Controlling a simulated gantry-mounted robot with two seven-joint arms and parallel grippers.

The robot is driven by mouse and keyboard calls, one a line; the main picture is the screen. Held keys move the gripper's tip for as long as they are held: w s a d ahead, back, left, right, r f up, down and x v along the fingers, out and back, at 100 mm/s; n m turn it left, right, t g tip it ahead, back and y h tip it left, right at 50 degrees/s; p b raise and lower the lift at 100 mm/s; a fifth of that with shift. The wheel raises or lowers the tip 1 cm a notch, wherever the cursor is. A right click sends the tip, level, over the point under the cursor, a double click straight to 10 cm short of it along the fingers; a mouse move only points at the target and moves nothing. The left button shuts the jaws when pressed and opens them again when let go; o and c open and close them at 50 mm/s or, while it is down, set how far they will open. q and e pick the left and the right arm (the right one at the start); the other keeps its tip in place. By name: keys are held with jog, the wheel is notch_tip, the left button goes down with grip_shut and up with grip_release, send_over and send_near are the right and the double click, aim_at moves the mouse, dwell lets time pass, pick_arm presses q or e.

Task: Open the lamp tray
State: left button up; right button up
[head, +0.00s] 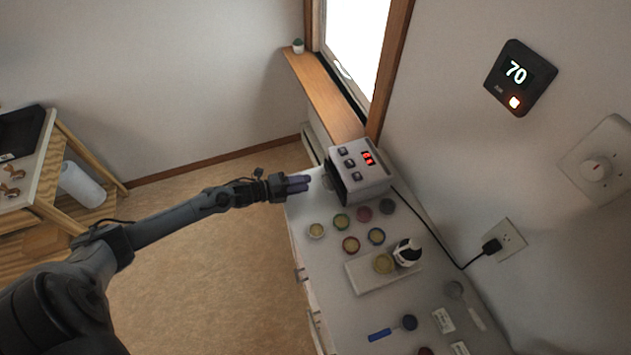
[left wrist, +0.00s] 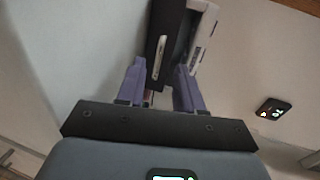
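The lamp unit (head: 362,172) is a pale box with several dark buttons and a red display on top, standing at the far end of the white counter. Its dark tray front (head: 334,184) faces my left gripper. In the left wrist view the black tray front (left wrist: 167,22) carries a silver upright handle (left wrist: 159,56), beside the pale casing (left wrist: 206,28). My left gripper (head: 307,184) is just left of the tray front. Its purple fingers (left wrist: 160,84) are apart, with the handle's lower end between them in the picture; contact cannot be told. My right gripper is out of view.
Several small round jars (head: 351,244) stand on the counter (head: 330,270) near the unit, with a white-and-black object (head: 407,252) on a pale board. A black cord (head: 432,236) runs from the unit to a wall outlet (head: 505,239). The floor left of the counter is clear.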

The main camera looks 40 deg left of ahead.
aim_at(316, 188)
pick_arm(q)
jog(key=shift+x, duration=2.6)
jog(key=shift+c, duration=0.5)
grip_shut()
